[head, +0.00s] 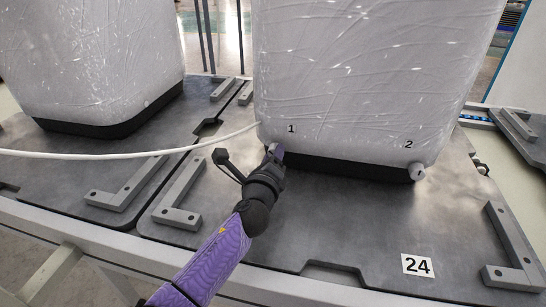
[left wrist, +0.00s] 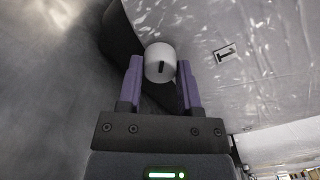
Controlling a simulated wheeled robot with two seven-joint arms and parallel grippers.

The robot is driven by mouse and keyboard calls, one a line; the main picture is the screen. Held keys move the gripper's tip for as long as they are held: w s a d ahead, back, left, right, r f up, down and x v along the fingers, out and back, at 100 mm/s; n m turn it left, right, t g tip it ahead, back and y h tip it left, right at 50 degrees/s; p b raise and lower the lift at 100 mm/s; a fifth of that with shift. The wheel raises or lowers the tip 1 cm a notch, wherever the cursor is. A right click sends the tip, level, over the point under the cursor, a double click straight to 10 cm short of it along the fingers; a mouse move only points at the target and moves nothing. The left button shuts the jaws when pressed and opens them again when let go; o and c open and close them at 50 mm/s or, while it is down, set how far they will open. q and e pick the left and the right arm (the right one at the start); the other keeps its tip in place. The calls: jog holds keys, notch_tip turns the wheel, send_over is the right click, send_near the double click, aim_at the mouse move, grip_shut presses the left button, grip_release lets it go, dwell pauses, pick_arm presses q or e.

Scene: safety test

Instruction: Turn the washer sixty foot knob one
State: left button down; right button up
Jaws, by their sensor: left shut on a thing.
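The washer (head: 360,75) is a white, film-wrapped box with a black base (head: 335,166). Labels "1" (head: 291,128) and "2" (head: 408,144) mark its lower front corners. My left gripper (head: 276,150) is at the corner by label "1". In the left wrist view, its purple fingers (left wrist: 160,85) stand on either side of a white round foot knob (left wrist: 160,58) with a dark slot and are shut on it. That knob is mostly hidden by the gripper in the head view. The other foot knob (head: 416,171), white, is by label "2". My right gripper is not in view.
The washer stands on a dark metal plate marked "24" (head: 417,265), with grey L-shaped brackets (head: 512,250) at its corners. A second wrapped box (head: 90,60) stands at left. A white cable (head: 100,155) runs to the washer's left side. The plate's front middle is clear.

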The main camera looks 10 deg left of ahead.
pick_arm(q)
jog(key=shift+n, duration=1)
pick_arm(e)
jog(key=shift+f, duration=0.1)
pick_arm(q)
jog(key=shift+c, duration=1.3)
grip_release()
jog(key=shift+s+r, duration=0.1)
jog(key=shift+s, duration=0.2)
jog(key=s+p, duration=0.4)
jog(key=s, duration=0.4)
jog(key=shift+s, duration=0.7)
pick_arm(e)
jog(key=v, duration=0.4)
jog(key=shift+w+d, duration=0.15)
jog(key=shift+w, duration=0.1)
